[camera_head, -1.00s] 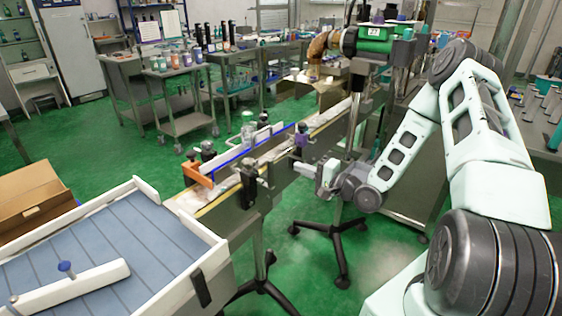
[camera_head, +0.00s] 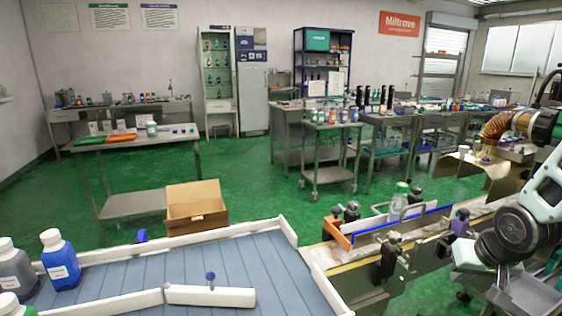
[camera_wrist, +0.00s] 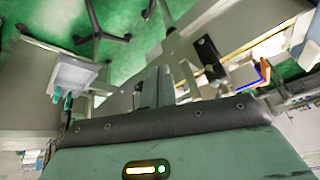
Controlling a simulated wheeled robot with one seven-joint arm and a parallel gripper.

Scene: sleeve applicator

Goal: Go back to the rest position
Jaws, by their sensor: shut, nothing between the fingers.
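My arm is at the right edge of the head view. My gripper (camera_head: 468,257) is beside the near side of the conveyor, partly hidden by my wrist. In the wrist view, the fingers of my gripper (camera_wrist: 160,84) are together and hold nothing.
A blue-grey slatted table (camera_head: 190,268) with white rims fills the front left, with a blue bottle (camera_head: 60,258) on it. A cardboard box (camera_head: 196,212) stands behind it. Green floor (camera_head: 255,185) is open beyond. A steel cart (camera_head: 330,150) stands further back.

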